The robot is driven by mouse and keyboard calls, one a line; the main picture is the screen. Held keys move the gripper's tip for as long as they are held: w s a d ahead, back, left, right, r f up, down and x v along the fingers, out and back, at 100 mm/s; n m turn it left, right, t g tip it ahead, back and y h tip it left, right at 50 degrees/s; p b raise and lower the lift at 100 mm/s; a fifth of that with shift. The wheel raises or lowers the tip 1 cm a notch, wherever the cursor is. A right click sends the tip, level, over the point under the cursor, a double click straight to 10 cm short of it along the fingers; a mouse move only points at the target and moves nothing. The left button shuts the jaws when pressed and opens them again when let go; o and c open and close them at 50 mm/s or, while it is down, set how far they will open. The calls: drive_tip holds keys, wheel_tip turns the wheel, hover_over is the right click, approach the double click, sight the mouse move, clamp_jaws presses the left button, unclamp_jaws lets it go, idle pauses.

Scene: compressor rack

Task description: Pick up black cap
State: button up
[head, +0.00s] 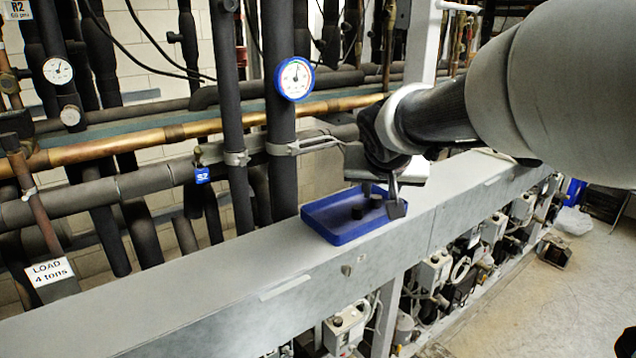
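A blue tray (335,238) sits on the grey ledge, near the middle of the head view. Small black pieces that look like caps lie in it. One black cap (358,212) is in plain view, left of my gripper. Another black cap (375,201) is just behind it, close to the fingers. My gripper (382,198) reaches down over the right part of the tray with its two fingers apart. No cap is visibly clamped between them. The gripper and arm hide the tray's back right part.
Dark insulated pipes and a copper pipe (205,127) run behind the ledge (190,300). A blue-rimmed gauge (294,79) is on a vertical pipe behind the tray. The ledge is clear left of the tray. Valves and boxes crowd below its front edge.

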sight(376, 197)
drive_tip(key=shift+x, duration=2.75)
drive_tip(key=shift+w+a+r, duration=0.15)
drive_tip(key=shift+w, duration=0.05)
drive_tip(key=shift+c, duration=0.4)
clamp_jaws()
